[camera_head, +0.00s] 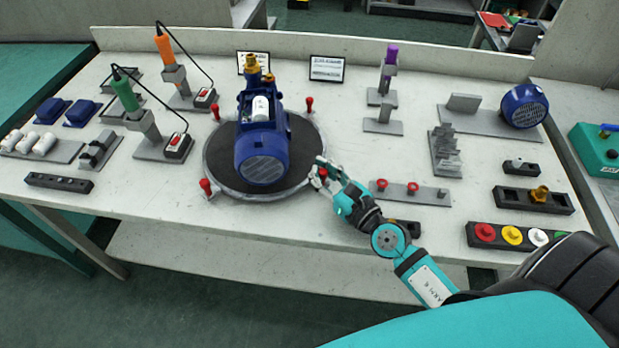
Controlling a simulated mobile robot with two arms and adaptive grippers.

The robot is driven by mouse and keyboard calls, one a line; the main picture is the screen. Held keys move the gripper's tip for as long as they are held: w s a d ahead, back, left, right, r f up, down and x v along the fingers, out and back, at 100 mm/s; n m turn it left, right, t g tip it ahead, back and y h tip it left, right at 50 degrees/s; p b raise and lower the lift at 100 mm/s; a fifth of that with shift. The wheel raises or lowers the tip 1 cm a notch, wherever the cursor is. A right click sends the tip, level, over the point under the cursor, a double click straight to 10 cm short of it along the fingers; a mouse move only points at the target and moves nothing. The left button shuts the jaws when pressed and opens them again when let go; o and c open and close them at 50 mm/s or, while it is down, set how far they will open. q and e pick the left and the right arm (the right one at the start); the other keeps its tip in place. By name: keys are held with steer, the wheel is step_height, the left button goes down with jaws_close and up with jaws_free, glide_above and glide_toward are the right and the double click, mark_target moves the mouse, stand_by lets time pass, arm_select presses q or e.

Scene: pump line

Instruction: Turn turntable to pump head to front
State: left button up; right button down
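The round turntable (217,168) has a dark top, a grey rim and red upright knobs around its edge. A blue pump (262,153) lies on it, with its round grilled motor end toward the front. Its brass fitting (252,63) is at the back. My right gripper (320,174) is at the turntable's right edge, with its fingers at a red knob (323,174). The fingers partly hide this knob, and I cannot tell whether they grip it. Another red knob (206,185) stands at the front left. My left gripper is out of view.
A grey plate with red knobs (413,188) lies just right of my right gripper. Green and orange screwdrivers (124,91) stand in holders at the left. A button panel (511,235) lies at the front right. The table in front of the turntable is clear.

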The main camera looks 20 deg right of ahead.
steer(key=c, duration=1.9)
jaws_free()
steer(key=shift+s+d+f, duration=0.15)
steer(key=shift+d+f, duration=0.05)
steer(key=shift+f, duration=0.1)
steer(key=o, duration=0.4)
steer(key=shift+s+d+r, duration=0.15)
steer(key=shift+s+d, duration=0.2)
steer(key=shift+s, duration=0.05)
steer(key=shift+o, duration=1.6)
steer(key=shift+w+a+r, duration=0.1)
steer(key=shift+w+a, duration=0.1)
steer(key=shift+a, duration=0.05)
steer(key=v, duration=1.2)
